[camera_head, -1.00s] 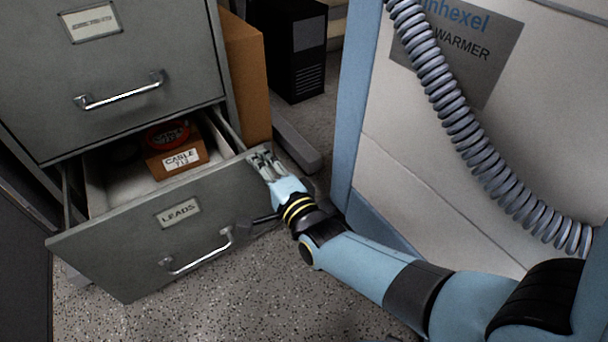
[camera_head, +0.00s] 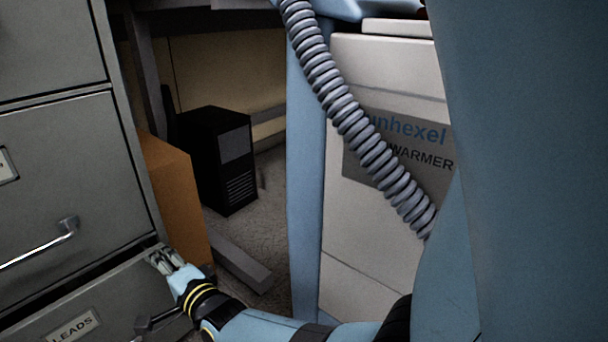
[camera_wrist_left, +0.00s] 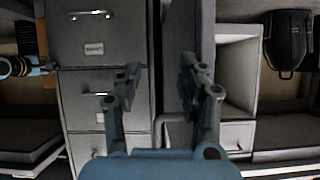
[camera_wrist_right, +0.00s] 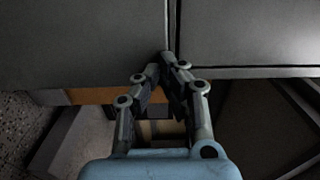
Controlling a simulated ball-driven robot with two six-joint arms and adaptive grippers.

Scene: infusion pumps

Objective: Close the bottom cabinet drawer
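The bottom drawer (camera_head: 105,302) is grey with a LEADS label (camera_head: 74,327) and sits low at the left in the head view. Only a narrow dark gap shows between its top edge and the cabinet (camera_head: 62,165) above. My right gripper (camera_head: 163,260) is at the drawer front's upper right corner, touching or very close to it. In the right wrist view its fingertips (camera_wrist_right: 163,66) come together against the grey metal, with nothing seen between them. My left gripper (camera_wrist_left: 158,68) is open and empty in the left wrist view, facing the grey cabinet (camera_wrist_left: 98,55) from a distance.
A brown cardboard box (camera_head: 178,195) stands just right of the cabinet, with a black computer tower (camera_head: 215,165) behind. A grey bar (camera_head: 240,268) lies on the floor near my right gripper. The white warmer unit (camera_head: 375,240) with its coiled hose (camera_head: 350,115) stands at the right.

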